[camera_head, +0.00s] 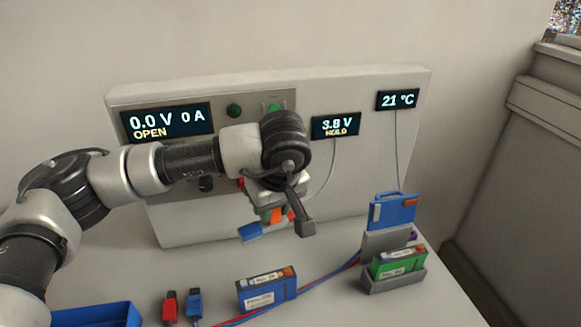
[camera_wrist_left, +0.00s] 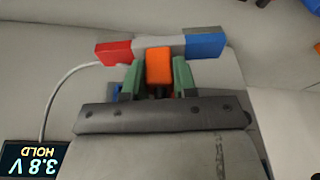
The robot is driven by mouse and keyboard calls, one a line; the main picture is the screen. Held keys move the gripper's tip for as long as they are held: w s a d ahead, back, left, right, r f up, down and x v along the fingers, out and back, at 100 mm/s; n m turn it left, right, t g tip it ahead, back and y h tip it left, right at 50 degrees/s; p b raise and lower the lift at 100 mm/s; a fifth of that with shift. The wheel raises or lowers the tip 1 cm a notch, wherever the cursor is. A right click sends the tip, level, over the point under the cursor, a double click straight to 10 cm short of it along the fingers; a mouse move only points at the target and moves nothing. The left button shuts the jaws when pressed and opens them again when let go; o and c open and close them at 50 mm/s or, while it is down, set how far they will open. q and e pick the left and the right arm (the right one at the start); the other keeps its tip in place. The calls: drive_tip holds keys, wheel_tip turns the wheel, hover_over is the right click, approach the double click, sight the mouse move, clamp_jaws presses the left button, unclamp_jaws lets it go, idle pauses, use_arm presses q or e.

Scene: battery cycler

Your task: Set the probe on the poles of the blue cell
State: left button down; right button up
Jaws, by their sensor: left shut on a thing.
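My left gripper (camera_head: 272,208) is shut on the probe's orange handle (camera_wrist_left: 159,65). The probe has a grey crossbar, a red end (camera_wrist_left: 113,52) and a blue end (camera_wrist_left: 205,45). In the head view the blue end (camera_head: 250,232) shows below the gripper, in the air in front of the panel. A blue cell (camera_head: 266,292) with white labels stands upright on the table, below and apart from the probe. Another blue cell-like piece (camera_head: 393,212) stands in the grey holder at the right. My right gripper is not in view.
A green cell (camera_head: 398,262) sits in the grey holder (camera_head: 394,284). Red (camera_head: 170,307) and blue (camera_head: 195,303) connectors stand left of the labelled cell; red and blue cables pass close to it. A blue tray (camera_head: 97,316) is front left. The panel display (camera_head: 336,126) reads 3.8 V HOLD.

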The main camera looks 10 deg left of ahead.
use_arm(q)
drive_tip(key=s+m+p, duration=0.1)
drive_tip(key=s+m, duration=0.1)
drive_tip(key=s, duration=0.4)
drive_tip(key=shift+h, duration=0.3)
drive_tip(key=shift+s+b+x, duration=0.2)
drive_tip(key=shift+b+x, duration=0.1)
drive_tip(key=shift+x, duration=0.6)
drive_tip(key=shift+s+b+x, duration=0.15)
drive_tip(key=shift+b+x, duration=0.1)
drive_tip(key=shift+x, duration=0.7)
drive_tip(key=shift+s+b+x, duration=0.2)
drive_tip(key=shift+b+x, duration=0.1)
drive_tip(key=shift+x, duration=0.6)
drive_tip(key=shift+f, duration=0.1)
drive_tip(key=shift+d+b, duration=0.1)
drive_tip(key=shift+b, duration=0.45)
drive_tip(key=shift+b, duration=0.55)
drive_tip(key=shift+t, duration=0.3)
drive_tip(key=shift+f+b, duration=0.7)
drive_tip(key=shift+b, duration=0.15)
drive_tip(key=shift+r, duration=0.1)
